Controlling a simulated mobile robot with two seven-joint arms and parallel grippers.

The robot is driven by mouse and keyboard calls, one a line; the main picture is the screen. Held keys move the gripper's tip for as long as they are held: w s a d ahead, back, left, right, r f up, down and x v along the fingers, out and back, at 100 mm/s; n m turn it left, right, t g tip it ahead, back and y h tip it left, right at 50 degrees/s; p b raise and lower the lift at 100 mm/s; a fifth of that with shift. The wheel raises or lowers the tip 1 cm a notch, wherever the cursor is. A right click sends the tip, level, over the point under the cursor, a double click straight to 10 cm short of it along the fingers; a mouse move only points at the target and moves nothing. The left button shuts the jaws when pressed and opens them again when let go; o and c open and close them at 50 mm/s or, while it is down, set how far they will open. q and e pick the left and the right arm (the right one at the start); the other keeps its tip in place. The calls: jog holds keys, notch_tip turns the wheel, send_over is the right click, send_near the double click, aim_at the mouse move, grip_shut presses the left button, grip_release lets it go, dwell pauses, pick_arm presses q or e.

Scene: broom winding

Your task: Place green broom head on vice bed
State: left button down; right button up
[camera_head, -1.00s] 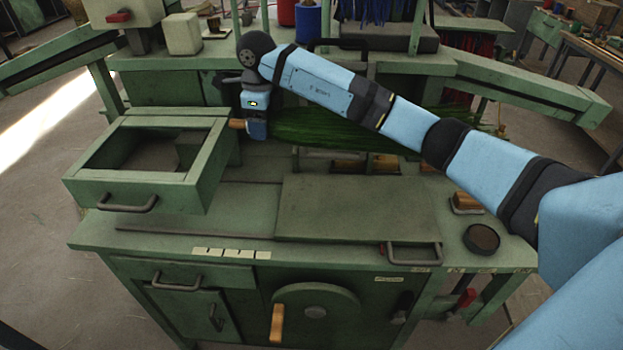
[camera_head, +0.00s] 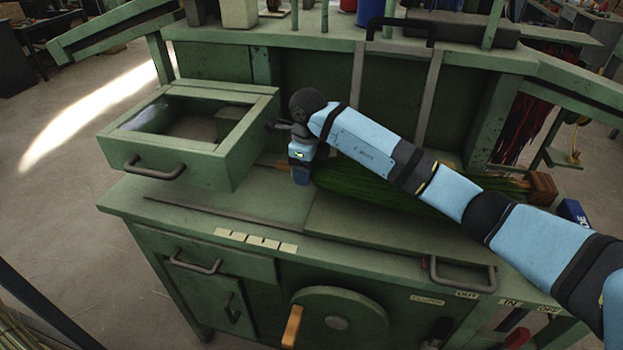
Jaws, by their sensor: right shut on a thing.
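The green broom head (camera_head: 385,194) lies lengthwise over the back of the green bench top, its dark green bristles stretching right from my gripper. My right gripper (camera_head: 300,174) is shut on its left end, where a bit of wooden handle pokes out to the left. My blue arm covers part of the bristles. I cannot tell whether the broom head touches the surface below it. A flat raised green plate (camera_head: 395,240) lies in front of and below it; I cannot tell for sure which part is the vice bed. My left gripper is not in view.
An open green drawer box (camera_head: 205,155) stands close to the left of my right gripper. A green back panel (camera_head: 395,100) with upright metal bars rises behind. A handle (camera_head: 462,278) juts at the bench's front right.

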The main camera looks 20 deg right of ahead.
notch_tip(320, 180, down, 2)
jog(key=shift+f+b, duration=0.1)
jog(key=shift+b, duration=0.2)
jog(key=shift+w+d+f, duration=0.1)
jog(key=shift+f, duration=0.2)
jog(key=shift+w+d, duration=0.1)
jog(key=shift+d, duration=0.05)
jog(key=shift+r, duration=0.1)
jog(key=shift+f, duration=0.2)
jog(key=o, duration=1.1)
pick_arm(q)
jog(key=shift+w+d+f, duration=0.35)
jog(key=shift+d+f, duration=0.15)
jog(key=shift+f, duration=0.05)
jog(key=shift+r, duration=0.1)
pick_arm(e)
jog(key=shift+r, duration=0.15)
